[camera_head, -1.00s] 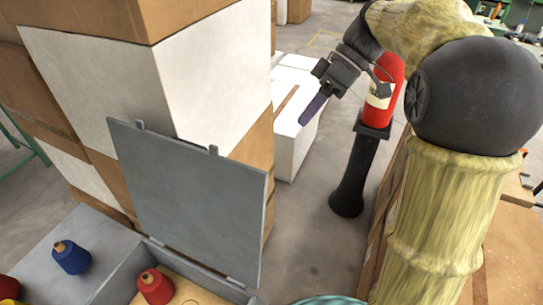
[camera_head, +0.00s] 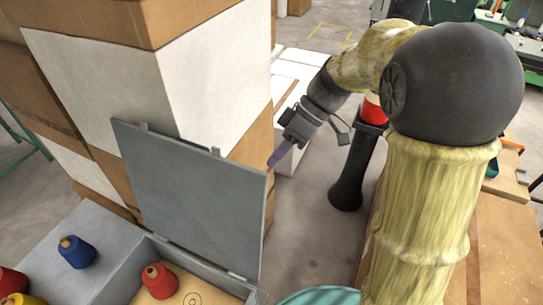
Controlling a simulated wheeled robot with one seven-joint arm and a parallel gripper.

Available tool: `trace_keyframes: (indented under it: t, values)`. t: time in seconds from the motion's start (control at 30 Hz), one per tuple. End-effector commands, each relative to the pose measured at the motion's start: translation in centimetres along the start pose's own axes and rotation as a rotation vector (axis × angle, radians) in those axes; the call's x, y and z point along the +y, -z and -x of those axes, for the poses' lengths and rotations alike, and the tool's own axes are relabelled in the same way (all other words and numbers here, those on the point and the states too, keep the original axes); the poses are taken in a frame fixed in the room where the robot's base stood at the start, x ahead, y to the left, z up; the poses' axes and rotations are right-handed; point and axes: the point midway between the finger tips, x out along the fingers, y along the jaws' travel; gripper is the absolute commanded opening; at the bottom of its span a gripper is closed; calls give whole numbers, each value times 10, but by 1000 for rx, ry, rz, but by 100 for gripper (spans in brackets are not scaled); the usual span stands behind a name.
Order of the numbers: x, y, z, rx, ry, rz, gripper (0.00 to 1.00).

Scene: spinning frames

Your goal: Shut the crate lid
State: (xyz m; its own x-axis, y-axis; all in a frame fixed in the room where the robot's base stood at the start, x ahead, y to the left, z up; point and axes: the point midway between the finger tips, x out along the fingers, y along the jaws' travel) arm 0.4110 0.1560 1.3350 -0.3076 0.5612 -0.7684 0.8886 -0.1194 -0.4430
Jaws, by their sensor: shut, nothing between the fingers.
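The crate lid (camera_head: 190,195) is a grey panel standing upright, open, hinged at the back edge of the grey crate (camera_head: 128,277). Two small tabs stick up from its top edge. Inside the crate, a red thread cone (camera_head: 159,281) stands on a tan board with ring marks. My gripper (camera_head: 273,163) is to the right of the lid, near its upper right corner, with its purple fingers pointing down and left. The fingers are shut and empty. I cannot tell whether they are behind the lid's plane; they look apart from it.
Stacked cardboard and white boxes (camera_head: 110,80) stand close behind the lid. A blue cone (camera_head: 76,252) stands on a grey surface left of the crate. A red cylinder on a black pedestal (camera_head: 347,180) stands to the right, partly behind my arm. Floor shows between pedestal and lid.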

Motion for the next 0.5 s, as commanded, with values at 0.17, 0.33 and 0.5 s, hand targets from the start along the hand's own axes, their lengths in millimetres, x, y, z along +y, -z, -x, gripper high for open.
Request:
trace_keyframes:
  t: [0.17,0.33,0.5]
  values:
    - [-26,5,-3,0,-1,3,0]
    - [-34,4,-9,1,-2,2,0]
    - [-34,4,-10,2,-3,2,0]
